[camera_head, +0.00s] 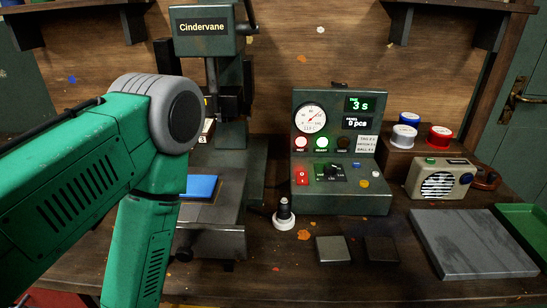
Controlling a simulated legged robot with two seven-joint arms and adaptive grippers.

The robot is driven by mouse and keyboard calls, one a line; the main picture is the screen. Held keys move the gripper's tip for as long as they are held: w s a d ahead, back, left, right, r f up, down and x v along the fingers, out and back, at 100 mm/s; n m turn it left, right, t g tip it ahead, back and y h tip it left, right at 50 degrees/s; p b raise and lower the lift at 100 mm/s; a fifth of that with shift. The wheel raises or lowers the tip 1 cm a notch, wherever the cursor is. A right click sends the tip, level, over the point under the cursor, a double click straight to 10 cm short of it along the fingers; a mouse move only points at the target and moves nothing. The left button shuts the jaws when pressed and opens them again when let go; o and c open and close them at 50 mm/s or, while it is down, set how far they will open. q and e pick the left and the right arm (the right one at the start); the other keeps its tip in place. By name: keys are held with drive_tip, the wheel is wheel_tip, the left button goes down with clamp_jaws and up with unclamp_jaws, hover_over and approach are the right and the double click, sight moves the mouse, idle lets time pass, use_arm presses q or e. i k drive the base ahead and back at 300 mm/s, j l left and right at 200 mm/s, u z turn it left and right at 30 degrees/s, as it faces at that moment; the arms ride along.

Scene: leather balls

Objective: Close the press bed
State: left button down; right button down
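The dark green press (205,46), labelled "Cindervane", stands at the back left of the bench. Its bed (229,190) sits low in front, with a blue piece (201,186) on it. My green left arm crosses in front and hides the left part of the press and bed. I cannot tell whether the bed is pulled out or in. My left arm runs off the bottom edge, so its gripper is out of view. My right arm and gripper are also out of view.
A control box (342,200) right of the press shows "3 s" and "0 pcs", with a lit green lamp. A black-knobbed device (284,213), two small square blocks, a radio (440,179), spools and a grey slab (470,243) stand to the right.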

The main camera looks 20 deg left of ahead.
sight(214, 228)
drive_tip(key=j+u, duration=0.1)
drive_tip(key=u, duration=0.25)
drive_tip(key=j+u, duration=0.1)
drive_tip(key=u, duration=0.3)
drive_tip(key=j+u, duration=0.1)
drive_tip(key=u, duration=0.25)
